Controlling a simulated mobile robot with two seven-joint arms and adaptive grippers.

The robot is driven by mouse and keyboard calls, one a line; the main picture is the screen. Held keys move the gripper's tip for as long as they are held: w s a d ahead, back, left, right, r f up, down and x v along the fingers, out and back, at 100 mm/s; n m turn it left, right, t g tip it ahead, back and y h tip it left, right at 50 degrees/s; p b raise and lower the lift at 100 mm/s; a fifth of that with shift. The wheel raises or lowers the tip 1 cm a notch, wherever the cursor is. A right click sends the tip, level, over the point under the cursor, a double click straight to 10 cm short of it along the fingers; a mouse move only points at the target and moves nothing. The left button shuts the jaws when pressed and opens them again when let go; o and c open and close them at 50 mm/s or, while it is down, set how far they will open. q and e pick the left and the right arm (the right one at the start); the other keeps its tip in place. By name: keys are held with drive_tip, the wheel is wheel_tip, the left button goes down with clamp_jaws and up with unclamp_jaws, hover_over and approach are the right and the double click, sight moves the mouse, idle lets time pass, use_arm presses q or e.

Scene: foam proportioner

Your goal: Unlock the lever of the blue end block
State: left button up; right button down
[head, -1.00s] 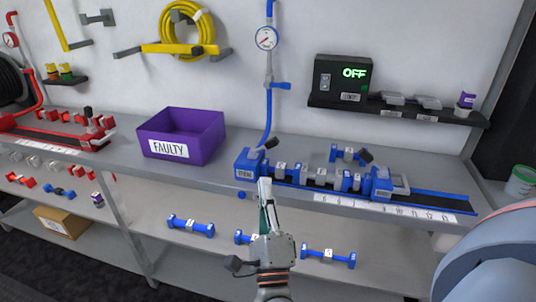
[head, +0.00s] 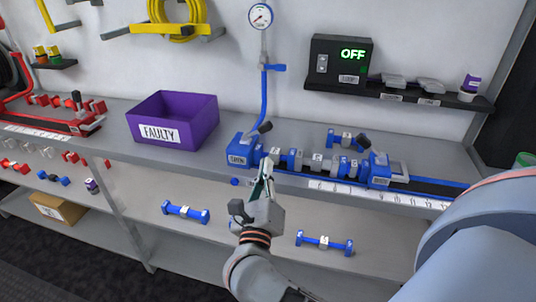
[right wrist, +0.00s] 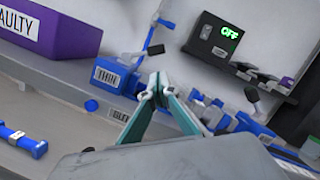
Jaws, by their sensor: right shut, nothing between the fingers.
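Two blue blocks stand on the blue-edged rail on the bench. The left block (head: 240,150) has a white label and a grey top with a dark-tipped lever (head: 262,129) slanting up to the right. The right block (head: 379,169) has a similar dark-tipped lever (head: 363,143) slanting up to the left. My right gripper (head: 268,162) is shut and empty, its tips just right of the left block in the head view; contact cannot be told. In the right wrist view the fingertips (right wrist: 156,86) show between the left block (right wrist: 108,76) and the row of parts. My left gripper is not in view.
Several blue and grey fittings (head: 316,160) sit between the blocks. A purple FAULTY bin (head: 175,120) stands left. A blue pipe with a gauge (head: 260,17) rises behind the left block. A black box (head: 338,62) reading OFF sits on a wall shelf.

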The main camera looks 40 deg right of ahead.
sight(257, 130)
drive_tip(key=x, duration=0.8)
drive_tip(key=shift+w+d+r, duration=0.15)
drive_tip(key=shift+w+d, duration=0.25)
drive_tip(key=shift+w, duration=0.05)
